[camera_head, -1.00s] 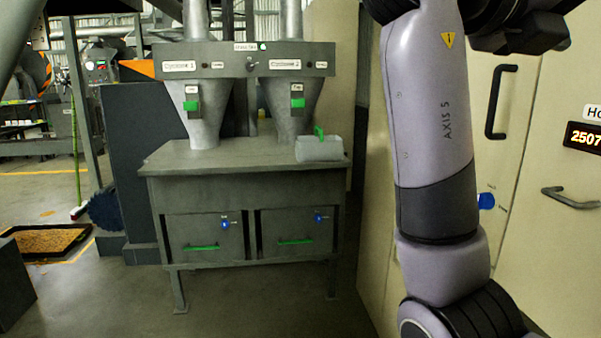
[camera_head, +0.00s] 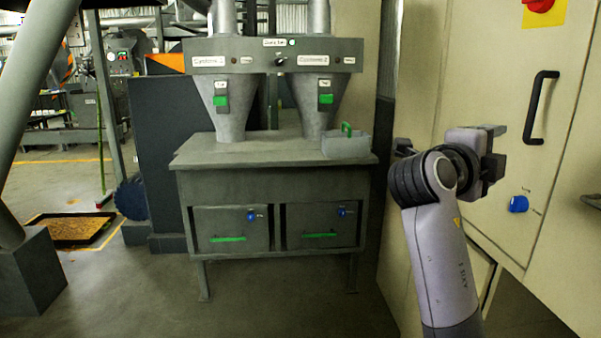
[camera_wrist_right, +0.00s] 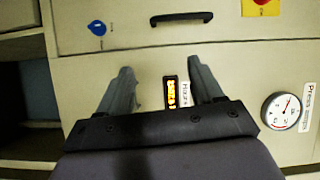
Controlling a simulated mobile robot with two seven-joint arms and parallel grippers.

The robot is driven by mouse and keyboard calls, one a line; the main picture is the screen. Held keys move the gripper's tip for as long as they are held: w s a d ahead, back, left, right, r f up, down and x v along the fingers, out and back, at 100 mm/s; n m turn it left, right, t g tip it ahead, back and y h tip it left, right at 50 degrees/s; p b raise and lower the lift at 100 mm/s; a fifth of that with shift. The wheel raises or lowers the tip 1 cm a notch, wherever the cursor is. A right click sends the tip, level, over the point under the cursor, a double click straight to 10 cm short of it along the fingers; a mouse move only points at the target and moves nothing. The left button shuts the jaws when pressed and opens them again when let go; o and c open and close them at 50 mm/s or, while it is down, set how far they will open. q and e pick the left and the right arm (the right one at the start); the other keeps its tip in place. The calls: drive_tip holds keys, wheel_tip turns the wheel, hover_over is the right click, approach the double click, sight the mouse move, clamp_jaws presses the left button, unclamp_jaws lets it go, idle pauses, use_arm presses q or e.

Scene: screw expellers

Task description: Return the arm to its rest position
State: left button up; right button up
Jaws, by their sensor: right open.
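My right arm rises from the lower right in the head view. Its pale link is topped by a dark round joint, with the wrist and the right gripper (camera_head: 494,150) in front of the beige cabinet (camera_head: 420,60). In the right wrist view the two grey fingers of the right gripper (camera_wrist_right: 162,72) stand wide apart with nothing between them. Behind them lies the cabinet face with a lit orange display (camera_wrist_right: 171,94). The fingers are hard to make out in the head view. My left gripper is not in view.
The cabinet carries a dark handle (camera_head: 540,107), a blue knob (camera_head: 518,204) and a red knob (camera_head: 540,5). A round gauge (camera_wrist_right: 282,111) shows in the wrist view. A grey press table (camera_head: 275,153) holds a small bin (camera_head: 347,146). Open floor lies in front.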

drive_tip(key=s+a+f+n+t+y+p, duration=0.15)
drive_tip(key=f+n+y, duration=0.35)
drive_tip(key=f+n, duration=0.7)
drive_tip(key=a+f+n+t+y+p, duration=0.1)
drive_tip(key=a+f+n+y+p, duration=0.35)
drive_tip(key=f, duration=1.25)
drive_tip(key=s+a+f+n+g+y+p, duration=0.1)
drive_tip(key=s+a+f+n+y, duration=0.1)
drive_tip(key=s+f+n, duration=0.5)
drive_tip(key=s+a+f+n+g+y+p, duration=0.1)
drive_tip(key=s+f+n+y, duration=0.4)
drive_tip(key=s, duration=1.3)
wheel_tip(320, 180, down, 2)
drive_tip(key=shift+s+a+f+n, duration=0.2)
drive_tip(key=shift+a+n, duration=0.2)
drive_tip(key=shift+n, duration=0.55)
